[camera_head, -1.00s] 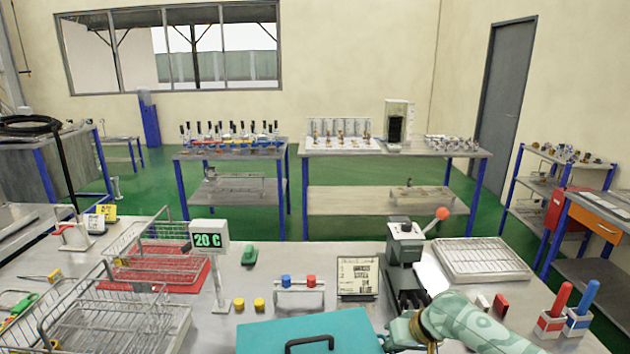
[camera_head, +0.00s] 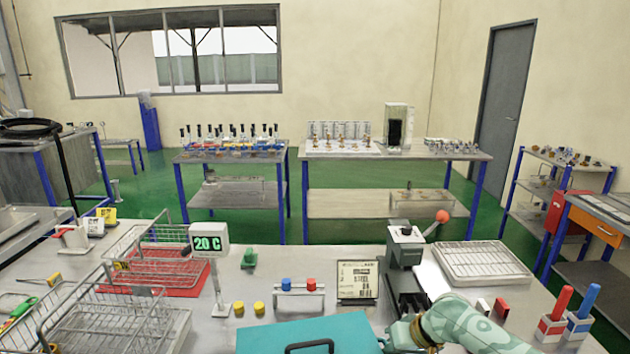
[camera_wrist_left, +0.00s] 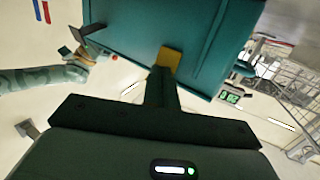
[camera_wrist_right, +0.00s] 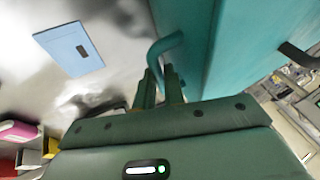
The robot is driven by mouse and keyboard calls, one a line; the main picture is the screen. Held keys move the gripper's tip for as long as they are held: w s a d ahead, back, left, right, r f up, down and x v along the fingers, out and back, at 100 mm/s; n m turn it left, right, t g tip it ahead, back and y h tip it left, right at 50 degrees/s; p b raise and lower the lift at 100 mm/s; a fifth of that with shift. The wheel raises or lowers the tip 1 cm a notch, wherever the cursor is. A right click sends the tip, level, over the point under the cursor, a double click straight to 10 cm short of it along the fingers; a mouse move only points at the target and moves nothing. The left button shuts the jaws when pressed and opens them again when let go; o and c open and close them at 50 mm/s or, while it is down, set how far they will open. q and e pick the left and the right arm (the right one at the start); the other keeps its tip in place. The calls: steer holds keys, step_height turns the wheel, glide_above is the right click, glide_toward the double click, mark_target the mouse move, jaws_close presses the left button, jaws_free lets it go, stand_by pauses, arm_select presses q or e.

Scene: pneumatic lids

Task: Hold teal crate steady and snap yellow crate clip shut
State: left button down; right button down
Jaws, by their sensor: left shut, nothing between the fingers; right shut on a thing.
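The teal crate (camera_head: 345,330) stands at the front edge of the bench in the head view, with a dark handle on its lid. In the left wrist view its wall (camera_wrist_left: 205,30) bears the yellow clip (camera_wrist_left: 170,58). My left gripper (camera_wrist_left: 164,72) is shut and empty, its tips at the clip's lower edge; I cannot tell whether they touch, or whether the clip is snapped shut. My right gripper (camera_wrist_right: 162,72) is shut on the teal side handle (camera_wrist_right: 166,45) of the crate. In the head view my right arm reaches the crate's right side; the left is out of view.
Close behind the crate are yellow knobs (camera_head: 259,307), a rack with blue and red caps (camera_head: 299,301), a label board (camera_head: 357,282) and a dark press (camera_head: 405,260). Wire baskets (camera_head: 115,322) and a 20 C display (camera_head: 208,241) stand left.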

arm_select(q)
steer(key=shift+w+r, duration=0.1)
steer(key=shift+w, duration=0.05)
stand_by(0.4)
steer(key=shift+s+d, duration=0.2)
steer(key=shift+s, duration=1.05)
steer(key=shift+s+d, duration=0.2)
steer(key=shift+s, duration=1)
steer(key=v, duration=1.2)
arm_select(e)
steer(key=c, duration=1.4)
jaws_free()
